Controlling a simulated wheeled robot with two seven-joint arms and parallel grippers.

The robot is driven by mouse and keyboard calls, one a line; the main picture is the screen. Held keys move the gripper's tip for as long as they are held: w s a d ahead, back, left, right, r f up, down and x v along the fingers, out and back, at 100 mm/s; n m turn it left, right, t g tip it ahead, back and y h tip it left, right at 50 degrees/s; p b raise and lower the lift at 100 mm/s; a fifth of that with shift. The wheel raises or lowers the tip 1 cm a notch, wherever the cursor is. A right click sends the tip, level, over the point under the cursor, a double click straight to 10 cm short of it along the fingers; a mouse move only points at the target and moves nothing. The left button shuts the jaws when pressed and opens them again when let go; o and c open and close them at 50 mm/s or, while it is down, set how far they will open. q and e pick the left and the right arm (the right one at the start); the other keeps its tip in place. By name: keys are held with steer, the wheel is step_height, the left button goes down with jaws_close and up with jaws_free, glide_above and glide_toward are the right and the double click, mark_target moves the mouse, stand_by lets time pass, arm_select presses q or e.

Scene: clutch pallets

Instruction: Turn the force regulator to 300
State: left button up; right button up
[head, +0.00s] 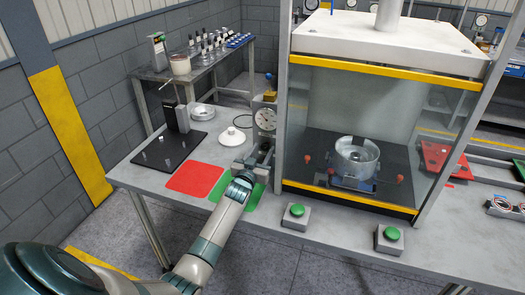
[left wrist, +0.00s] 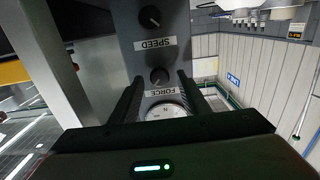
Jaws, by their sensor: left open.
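In the left wrist view, the black force regulator knob (left wrist: 159,76) sits on a grey panel (left wrist: 190,45) above a label reading FORCE. A round dial gauge (left wrist: 167,112) lies below the label, partly hidden by my gripper. My left gripper (left wrist: 159,82) is open, its two dark fingers on either side of the knob in this view; I cannot tell whether they touch it. In the head view, my left gripper (head: 258,158) is in front of the panel, below the white gauge (head: 265,119). The knob is hidden there. My right gripper is not in view.
A second knob (left wrist: 150,17) labelled SPEED is above the force knob. A glass-walled press (head: 345,110) stands right of the panel. Green buttons (head: 296,210) line the table's front edge. Red (head: 195,179) and green mats and a white lidded dish (head: 232,136) lie to the left.

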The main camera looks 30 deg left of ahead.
arm_select(q)
steer(key=c, duration=1)
steer(key=shift+n, duration=0.3)
steer(key=n, duration=0.3)
steer(key=shift+a, duration=0.1)
steer(key=n, duration=0.5)
steer(key=shift+f+b, duration=0.1)
steer(key=shift+b, duration=0.2)
steer(key=o, duration=1)
